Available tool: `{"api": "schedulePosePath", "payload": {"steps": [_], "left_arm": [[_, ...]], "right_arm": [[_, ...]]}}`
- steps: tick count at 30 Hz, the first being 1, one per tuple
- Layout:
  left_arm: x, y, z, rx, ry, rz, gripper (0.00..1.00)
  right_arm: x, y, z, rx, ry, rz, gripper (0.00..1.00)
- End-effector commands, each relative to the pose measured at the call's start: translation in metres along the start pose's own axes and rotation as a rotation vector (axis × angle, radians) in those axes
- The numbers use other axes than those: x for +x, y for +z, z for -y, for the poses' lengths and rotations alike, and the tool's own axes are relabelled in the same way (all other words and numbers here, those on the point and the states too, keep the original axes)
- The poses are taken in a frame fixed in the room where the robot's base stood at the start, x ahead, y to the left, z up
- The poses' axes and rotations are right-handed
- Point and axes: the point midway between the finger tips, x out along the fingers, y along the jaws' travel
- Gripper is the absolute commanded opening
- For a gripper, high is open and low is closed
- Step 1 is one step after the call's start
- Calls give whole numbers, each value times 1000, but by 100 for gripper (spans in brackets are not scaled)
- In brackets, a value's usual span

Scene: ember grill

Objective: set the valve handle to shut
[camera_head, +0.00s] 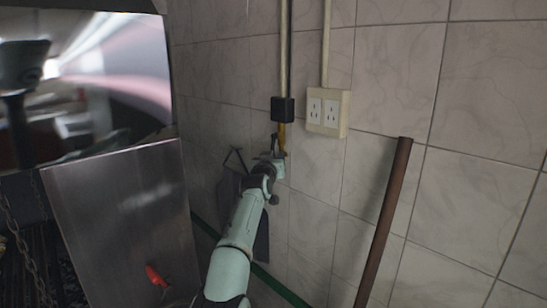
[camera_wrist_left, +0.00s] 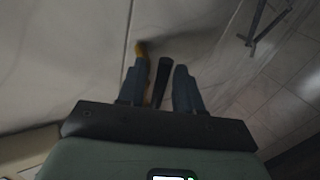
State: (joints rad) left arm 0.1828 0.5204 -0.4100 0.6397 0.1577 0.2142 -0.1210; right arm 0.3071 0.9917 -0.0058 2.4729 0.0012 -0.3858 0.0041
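My left gripper (camera_head: 279,146) reaches up to the wall, just below a black box on a thin pipe. In the left wrist view its two blue-grey fingers (camera_wrist_left: 160,82) are parted. A dark bar (camera_wrist_left: 162,76), which looks like the valve handle, lies between them; I cannot tell whether they touch it. A yellow pipe piece (camera_head: 282,134) shows beneath the black box (camera_head: 283,109); its yellow tip is by the left finger in the wrist view (camera_wrist_left: 142,49). The handle's exact angle is hidden by the gripper in the head view. My right gripper is out of view.
A cream double socket (camera_head: 328,112) is fixed right of the pipe. A brown pole (camera_head: 385,220) leans on the tiled wall. A dark cloth (camera_head: 230,190) hangs behind my arm. A steel panel (camera_head: 115,215) and a red object (camera_head: 156,276) are at left.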

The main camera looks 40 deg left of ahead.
Motion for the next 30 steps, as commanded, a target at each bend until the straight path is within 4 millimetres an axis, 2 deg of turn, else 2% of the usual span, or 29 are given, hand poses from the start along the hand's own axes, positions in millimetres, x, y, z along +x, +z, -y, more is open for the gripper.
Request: {"api": "schedulePosePath", "payload": {"steps": [4,7,8,14,24,30], "left_arm": [[0,2,0,1,0,2,35],[0,2,0,1,0,2,2],[0,2,0,1,0,2,0],[-1,1,-1,-10,0,9,0],[-8,-2,-12,-183,-14,122,0],[-10,-2,-13,-208,-17,139,0]], "right_arm": [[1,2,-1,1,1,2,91],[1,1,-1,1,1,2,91],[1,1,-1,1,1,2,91],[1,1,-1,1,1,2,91],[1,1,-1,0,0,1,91],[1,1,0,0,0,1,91]]}}
